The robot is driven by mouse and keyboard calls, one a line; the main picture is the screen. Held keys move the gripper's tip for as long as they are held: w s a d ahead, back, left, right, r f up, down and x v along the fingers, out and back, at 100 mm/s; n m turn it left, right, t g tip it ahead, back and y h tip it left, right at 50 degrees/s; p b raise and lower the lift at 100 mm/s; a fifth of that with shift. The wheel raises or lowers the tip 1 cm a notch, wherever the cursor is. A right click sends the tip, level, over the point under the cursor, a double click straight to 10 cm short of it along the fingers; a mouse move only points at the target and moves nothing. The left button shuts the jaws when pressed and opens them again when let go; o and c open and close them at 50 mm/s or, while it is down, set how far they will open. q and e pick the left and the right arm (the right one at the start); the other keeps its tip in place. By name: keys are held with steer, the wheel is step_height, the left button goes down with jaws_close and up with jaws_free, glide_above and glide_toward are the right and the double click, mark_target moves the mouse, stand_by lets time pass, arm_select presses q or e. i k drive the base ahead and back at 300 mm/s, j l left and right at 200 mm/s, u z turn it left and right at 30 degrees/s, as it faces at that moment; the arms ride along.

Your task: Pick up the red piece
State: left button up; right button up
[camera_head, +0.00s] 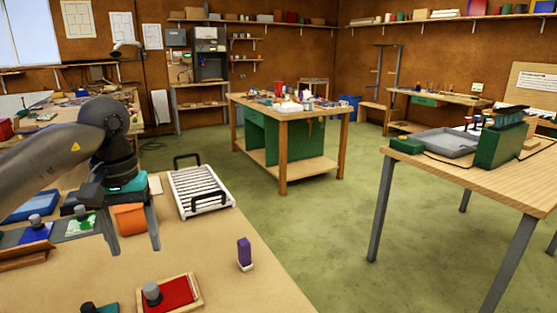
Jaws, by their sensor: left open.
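The red piece (180,291) is a flat red slab with a grey knob on top. It lies in a shallow wooden frame (199,300) near the bottom of the head view, on the light wooden table. My left gripper (134,248) hangs over the table with its two grey fingers pointing down, spread apart and with nothing between the tips. In the picture it is above and a little left of the red piece, not touching it. My right gripper is not in view.
A blue piece (35,237) and a green piece (82,224), both with grey knobs, lie at left. An orange block (129,218) shows behind the fingers. A white slatted rack (201,190) and an upright purple object (244,250) stand rightward. Bare table surrounds the purple object.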

mark_target(172, 295)
steer(key=k+l, duration=1.05)
steer(key=k, duration=0.1)
